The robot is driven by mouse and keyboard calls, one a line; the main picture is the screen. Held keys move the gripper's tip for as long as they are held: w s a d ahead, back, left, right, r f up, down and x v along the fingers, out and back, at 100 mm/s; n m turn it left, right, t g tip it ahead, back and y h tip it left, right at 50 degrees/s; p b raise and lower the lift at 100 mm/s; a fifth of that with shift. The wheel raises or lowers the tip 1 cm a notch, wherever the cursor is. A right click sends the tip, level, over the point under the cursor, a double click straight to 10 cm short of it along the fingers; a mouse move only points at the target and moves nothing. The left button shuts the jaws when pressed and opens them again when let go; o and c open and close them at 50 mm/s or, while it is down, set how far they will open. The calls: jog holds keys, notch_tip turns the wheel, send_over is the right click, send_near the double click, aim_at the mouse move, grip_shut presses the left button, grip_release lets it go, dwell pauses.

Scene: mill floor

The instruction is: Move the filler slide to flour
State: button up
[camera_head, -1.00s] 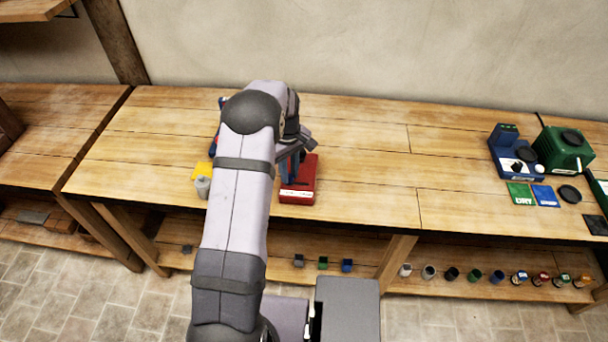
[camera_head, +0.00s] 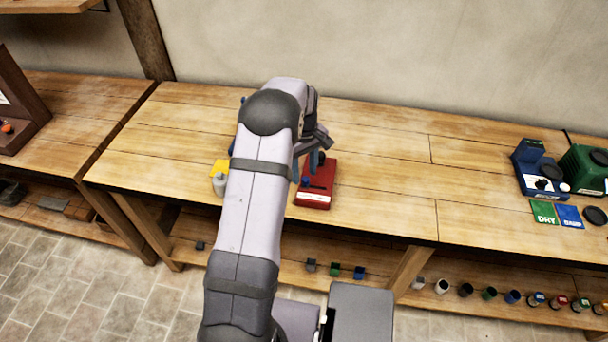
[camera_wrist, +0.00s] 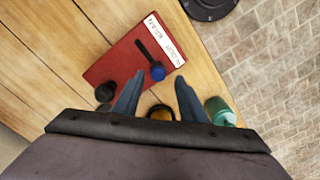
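The filler is a red box on the bench (camera_head: 325,178), below and right of my arm's end in the head view. In the wrist view its red top (camera_wrist: 118,62) has a dark straight slot with a blue slide knob (camera_wrist: 157,72) at the end nearer my gripper. A white strip beside the slot carries two labels, too small to read surely. My gripper (camera_wrist: 159,80) is open, its two blue-grey fingers apart. The knob shows between the fingertips, with gaps on both sides. I cannot tell the height of the tips above it.
A black round part (camera_wrist: 105,92) is at the box's corner. An amber round thing (camera_wrist: 160,113) and a green cup (camera_wrist: 220,110) show near the fingers. A grey container (camera_head: 219,184) and yellow card (camera_head: 220,167) are left of my arm. The bench's middle right is clear.

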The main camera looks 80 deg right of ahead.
aim_at(304, 178)
jog(key=shift+r+b, duration=0.95)
jog(key=shift+r, duration=2)
